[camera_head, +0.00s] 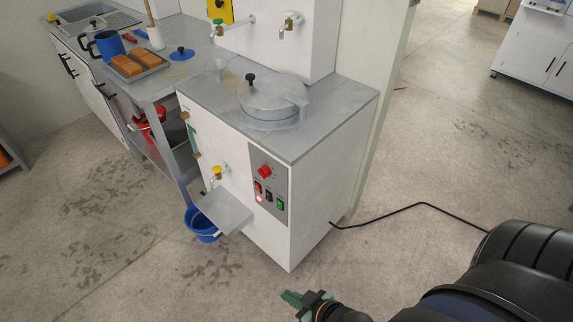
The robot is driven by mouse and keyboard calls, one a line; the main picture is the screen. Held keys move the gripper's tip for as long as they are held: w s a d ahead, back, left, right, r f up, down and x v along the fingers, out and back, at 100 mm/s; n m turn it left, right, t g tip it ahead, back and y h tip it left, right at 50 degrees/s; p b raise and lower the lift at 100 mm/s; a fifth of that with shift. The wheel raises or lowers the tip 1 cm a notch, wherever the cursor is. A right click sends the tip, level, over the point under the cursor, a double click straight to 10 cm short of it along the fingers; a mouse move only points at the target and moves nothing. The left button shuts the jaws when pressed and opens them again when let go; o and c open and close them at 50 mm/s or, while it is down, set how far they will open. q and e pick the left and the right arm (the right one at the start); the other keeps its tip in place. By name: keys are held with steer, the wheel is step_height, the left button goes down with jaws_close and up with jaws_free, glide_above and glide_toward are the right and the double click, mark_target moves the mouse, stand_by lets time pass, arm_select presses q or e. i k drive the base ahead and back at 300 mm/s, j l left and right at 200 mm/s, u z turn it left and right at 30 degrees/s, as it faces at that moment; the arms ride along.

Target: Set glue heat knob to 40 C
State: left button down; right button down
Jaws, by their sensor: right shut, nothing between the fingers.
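A red knob (264,171) sits at the top of a grey control panel (279,195) on the front of a white cabinet (240,205). I take it to be the heat knob; its scale is too small to read. Below it are a red switch, a dark switch and a green switch, with a lit red lamp (258,197). My right gripper (291,298) is shut and empty at the bottom of the view, with green fingertips, in front of and below the cabinet, well apart from the knob. My left gripper is not in view.
A grey shelf (226,211) juts from the cabinet front under a yellow-handled tap (216,171), above a blue bucket (201,224). A lidded round pot (272,101) is set in the cabinet top. A black cable (385,212) crosses the floor at right.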

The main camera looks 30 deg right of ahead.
mark_target(264, 171)
steer(key=z, duration=0.85)
